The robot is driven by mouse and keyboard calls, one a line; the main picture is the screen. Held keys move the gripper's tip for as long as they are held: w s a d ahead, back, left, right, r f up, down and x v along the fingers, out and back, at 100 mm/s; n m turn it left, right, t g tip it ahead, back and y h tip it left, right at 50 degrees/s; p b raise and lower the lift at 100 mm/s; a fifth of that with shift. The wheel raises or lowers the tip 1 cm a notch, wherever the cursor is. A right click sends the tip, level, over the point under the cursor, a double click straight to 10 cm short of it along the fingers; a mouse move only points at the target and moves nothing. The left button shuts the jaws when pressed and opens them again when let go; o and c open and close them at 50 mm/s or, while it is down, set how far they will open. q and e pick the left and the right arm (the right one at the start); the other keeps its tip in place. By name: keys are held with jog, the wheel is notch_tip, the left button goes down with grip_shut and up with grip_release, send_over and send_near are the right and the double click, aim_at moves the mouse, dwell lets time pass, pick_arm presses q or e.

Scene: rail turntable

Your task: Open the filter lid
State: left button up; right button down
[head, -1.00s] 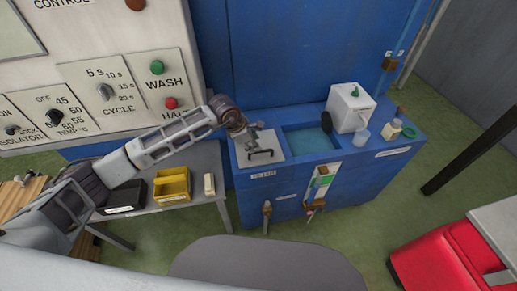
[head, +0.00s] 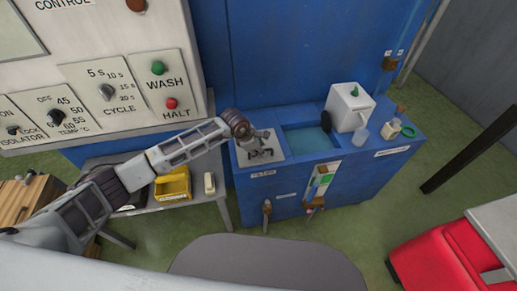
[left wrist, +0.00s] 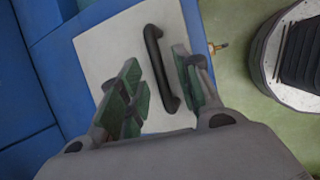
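The filter lid (left wrist: 105,52) is a pale square plate on the blue cabinet's top, lying flat, with a black bar handle (left wrist: 160,68). In the head view the lid (head: 278,152) is at the left end of the cabinet, partly hidden by my left gripper (head: 262,152). In the left wrist view my left gripper (left wrist: 158,92) has its green-padded fingers apart, with the handle between them. The handle lies nearer the right finger, and I cannot tell whether it touches. My right gripper is not in view.
The blue cabinet (head: 285,180) has an open basin (head: 308,140) right of the lid, then a white box (head: 349,107) and small containers. A control panel (head: 100,60) stands behind my left arm. A yellow bin (head: 172,196) sits on a side table.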

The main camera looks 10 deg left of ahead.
pick_arm(q)
grip_shut()
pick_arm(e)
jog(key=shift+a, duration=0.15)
pick_arm(q)
jog(key=shift+w+r, duration=0.1)
jog(key=shift+r, duration=0.05)
